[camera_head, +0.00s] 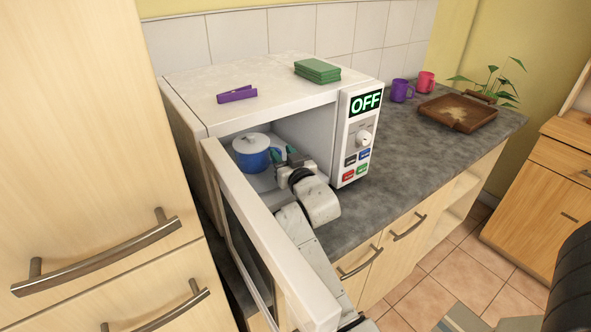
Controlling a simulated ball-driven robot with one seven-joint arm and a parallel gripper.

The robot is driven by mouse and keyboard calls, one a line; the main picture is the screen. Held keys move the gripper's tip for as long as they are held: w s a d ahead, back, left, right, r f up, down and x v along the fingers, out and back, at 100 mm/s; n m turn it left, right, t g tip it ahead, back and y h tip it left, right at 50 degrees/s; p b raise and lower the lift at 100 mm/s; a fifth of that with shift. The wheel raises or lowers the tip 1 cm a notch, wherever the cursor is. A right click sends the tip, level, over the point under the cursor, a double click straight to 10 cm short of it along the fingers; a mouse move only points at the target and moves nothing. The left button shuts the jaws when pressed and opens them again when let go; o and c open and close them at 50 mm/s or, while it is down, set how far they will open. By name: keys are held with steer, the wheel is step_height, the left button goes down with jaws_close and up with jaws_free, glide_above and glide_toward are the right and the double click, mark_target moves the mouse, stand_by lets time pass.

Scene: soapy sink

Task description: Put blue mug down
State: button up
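The blue mug (252,157) is upright inside the open microwave, toward the left of its cavity. A pale round top with a small knob-like bump shows on it. My gripper (282,155) reaches in from the front right, with its dark fingertips right at the mug's right side, where the handle seems to be. The fingers are small and partly merge with the mug's edge. I cannot tell whether they close on the handle or stand apart from it. The mug's base seems at the cavity floor, but contact is not clear.
The microwave door (270,245) hangs open to the left of my arm. A purple clip (237,95) and green sponges (317,70) lie on the microwave (190,85). Purple (401,91) and pink (426,82) mugs and a brown tray (457,124) stand right. Counter (400,150) between is clear.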

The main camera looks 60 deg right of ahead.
steer(key=b+v, duration=0.3)
steer(key=v, duration=0.9)
steer(key=shift+b, duration=0.35)
steer(key=shift+r, duration=0.1)
stand_by(0.4)
